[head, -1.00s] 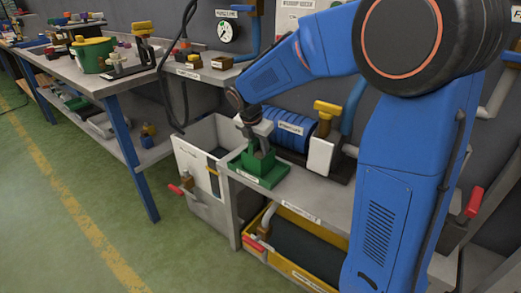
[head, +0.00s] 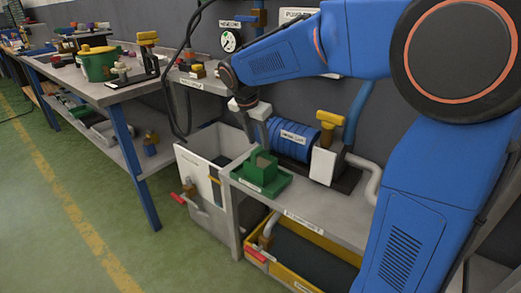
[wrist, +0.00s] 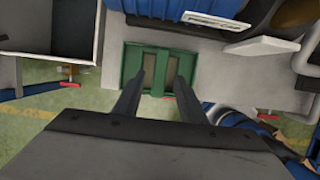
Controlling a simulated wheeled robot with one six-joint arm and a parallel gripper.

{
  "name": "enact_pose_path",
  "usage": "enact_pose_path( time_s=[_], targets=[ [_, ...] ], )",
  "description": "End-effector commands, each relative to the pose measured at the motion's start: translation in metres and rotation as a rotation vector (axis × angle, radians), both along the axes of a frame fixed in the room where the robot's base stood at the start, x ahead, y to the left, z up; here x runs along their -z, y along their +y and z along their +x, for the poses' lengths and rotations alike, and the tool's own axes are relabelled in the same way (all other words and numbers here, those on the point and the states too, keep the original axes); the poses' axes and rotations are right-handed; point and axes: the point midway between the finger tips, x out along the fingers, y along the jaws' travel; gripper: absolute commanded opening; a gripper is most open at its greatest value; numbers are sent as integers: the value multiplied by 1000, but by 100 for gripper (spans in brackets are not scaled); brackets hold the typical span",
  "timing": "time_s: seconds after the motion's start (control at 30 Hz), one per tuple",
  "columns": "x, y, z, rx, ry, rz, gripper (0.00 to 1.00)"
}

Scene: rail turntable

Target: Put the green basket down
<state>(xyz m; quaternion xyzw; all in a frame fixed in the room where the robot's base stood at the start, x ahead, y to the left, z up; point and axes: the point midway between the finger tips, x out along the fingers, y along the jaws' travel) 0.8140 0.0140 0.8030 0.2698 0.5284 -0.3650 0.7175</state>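The green basket (head: 262,167) is a small square box with brownish contents. It stands upright on a flat green base with a label, on the grey shelf. In the wrist view the basket (wrist: 158,54) shows from above, with a green bar across its middle.
A blue ribbed cylinder (head: 292,140) and a white block (head: 323,165) stand close behind and right of the basket. A white open bin (head: 197,165) is to the left. A yellow crate (head: 283,268) sits below. The shelf front (head: 330,222) is clear.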

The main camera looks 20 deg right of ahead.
Motion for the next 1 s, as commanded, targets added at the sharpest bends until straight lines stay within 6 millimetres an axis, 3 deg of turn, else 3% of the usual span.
enact_pose_path(
  time_s=[0.2,0.47,0.67,1.0],
  targets=[
    [-19,5,-3,-1,0,0,37],
    [-24,2,-11,34,-10,13,37],
    [-30,-19,-50,264,-81,93,37],
    [-30,-55,-142,816,-225,292,37]
  ],
)
